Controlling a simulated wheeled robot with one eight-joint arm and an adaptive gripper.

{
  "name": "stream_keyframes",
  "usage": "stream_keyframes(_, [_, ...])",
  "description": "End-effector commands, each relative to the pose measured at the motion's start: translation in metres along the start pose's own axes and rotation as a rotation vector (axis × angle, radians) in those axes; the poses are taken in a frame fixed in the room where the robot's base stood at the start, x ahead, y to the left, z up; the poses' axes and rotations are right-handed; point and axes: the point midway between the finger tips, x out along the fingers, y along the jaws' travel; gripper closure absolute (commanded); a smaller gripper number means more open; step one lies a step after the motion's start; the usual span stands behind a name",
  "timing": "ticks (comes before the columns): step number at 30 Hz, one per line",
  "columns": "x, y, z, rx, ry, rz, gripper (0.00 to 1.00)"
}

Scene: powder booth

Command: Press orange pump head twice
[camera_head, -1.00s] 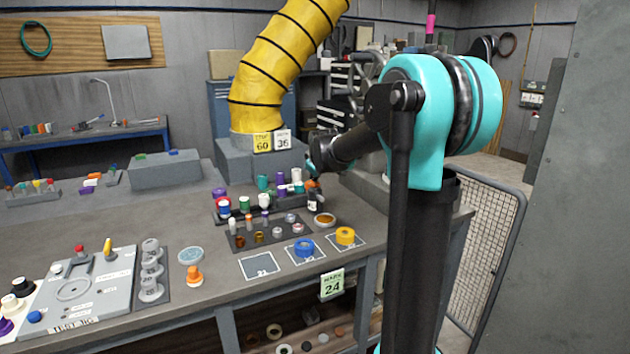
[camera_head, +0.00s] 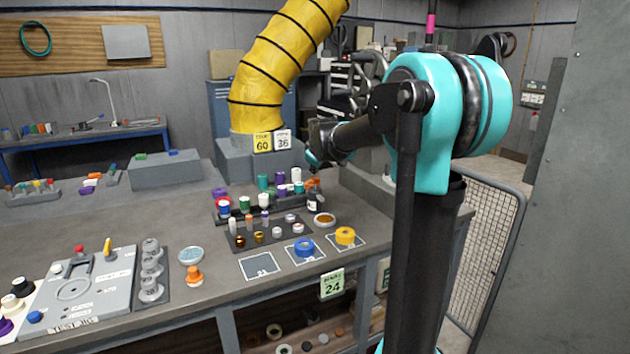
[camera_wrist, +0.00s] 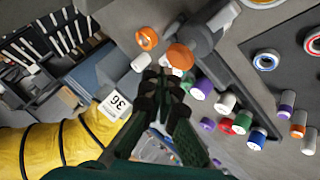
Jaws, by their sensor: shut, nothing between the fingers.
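In the wrist view the pump head (camera_wrist: 181,57) is a round orange disc just beyond my fingertips. My gripper (camera_wrist: 166,80) is shut and empty. In the head view my gripper (camera_head: 314,163) hangs above the pump head, its fingertips hard to make out. A gap seems to show between them. The bottle is mostly hidden under the head in the wrist view.
A dark rack (camera_head: 236,215) with several coloured bottles stands close to the left of the pump bottle. A yellow duct (camera_head: 270,75) rises behind.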

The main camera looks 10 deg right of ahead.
Motion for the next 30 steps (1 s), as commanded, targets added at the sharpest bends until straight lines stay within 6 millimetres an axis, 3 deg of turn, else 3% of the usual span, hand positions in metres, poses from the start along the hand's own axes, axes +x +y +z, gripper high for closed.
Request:
stream_keyframes(16, [-0.031,0.023,-0.023,0.0,0.0,0.0,1.0])
stream_keyframes(30, [-0.034,0.025,-0.025,0.0,0.0,0.0,1.0])
